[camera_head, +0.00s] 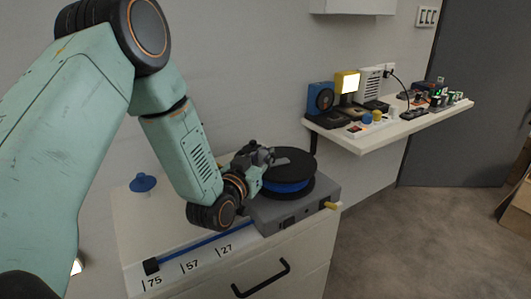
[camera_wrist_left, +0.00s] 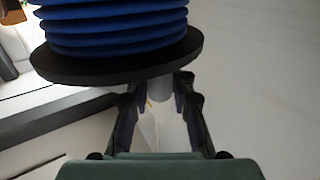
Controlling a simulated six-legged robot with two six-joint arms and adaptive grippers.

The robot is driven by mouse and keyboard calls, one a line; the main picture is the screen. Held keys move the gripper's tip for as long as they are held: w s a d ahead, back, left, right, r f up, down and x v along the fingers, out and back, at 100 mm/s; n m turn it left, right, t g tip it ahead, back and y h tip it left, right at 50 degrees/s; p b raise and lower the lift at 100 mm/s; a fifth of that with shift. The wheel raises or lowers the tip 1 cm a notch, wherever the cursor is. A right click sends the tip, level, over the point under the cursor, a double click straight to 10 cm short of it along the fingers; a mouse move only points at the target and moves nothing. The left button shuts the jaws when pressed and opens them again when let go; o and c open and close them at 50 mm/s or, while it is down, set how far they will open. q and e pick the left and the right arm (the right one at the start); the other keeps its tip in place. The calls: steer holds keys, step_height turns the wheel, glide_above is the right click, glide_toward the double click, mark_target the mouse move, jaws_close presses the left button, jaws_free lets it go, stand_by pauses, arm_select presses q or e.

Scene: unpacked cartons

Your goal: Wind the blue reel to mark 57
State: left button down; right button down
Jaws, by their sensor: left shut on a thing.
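The blue reel (camera_head: 286,187), with black flanges, sits on a grey base (camera_head: 297,207) on a white cabinet. A blue line (camera_head: 200,244) runs from the base to a black end block (camera_head: 151,266), which lies beside mark 75 (camera_head: 152,281). Mark 57 (camera_head: 191,265) and mark 27 are farther right along the strip. My left gripper (camera_head: 262,160) is at the reel's left edge. In the left wrist view, my left gripper (camera_wrist_left: 158,98) is shut on a grey handle (camera_wrist_left: 160,88) below the blue reel (camera_wrist_left: 115,30). My right gripper is out of view.
A blue knob (camera_head: 143,183) stands at the cabinet's back left. A yellow peg (camera_head: 332,206) sticks out of the base's right end. A wall shelf (camera_head: 376,137) with several devices is behind, to the right. A drawer handle (camera_head: 262,281) is on the cabinet front.

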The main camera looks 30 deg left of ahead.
arm_select(q)
steer(key=m+h+p, duration=0.1)
steer(key=h, duration=0.1)
steer(key=w+a+m+h+p, duration=0.1)
steer(key=h, duration=0.1)
steer(key=shift+a+m, duration=0.15)
steer(key=shift+m, duration=0.15)
steer(key=h, duration=0.1)
steer(key=m+g+h, duration=0.1)
steer(key=w+m+h, duration=0.1)
steer(key=shift+a+f+p, duration=0.1)
steer(key=shift+a+p, duration=0.15)
steer(key=shift+p, duration=0.05)
steer(key=m+g+h, duration=0.1)
steer(key=w+m+g+h, duration=0.1)
steer(key=h, duration=0.1)
steer(key=shift+a, duration=0.15)
steer(key=shift+w+m+g+h+b, duration=0.25)
steer(key=shift+m+g+h, duration=0.3)
steer(key=shift+h, duration=0.2)
steer(key=shift+w+m+g+h+b, duration=0.25)
steer(key=shift+m+g+h, duration=0.2)
steer(key=shift+m+h, duration=0.25)
steer(key=shift+w, duration=0.1)
steer(key=c, duration=1.3)
jaws_free()
steer(key=shift+o, duration=0.7)
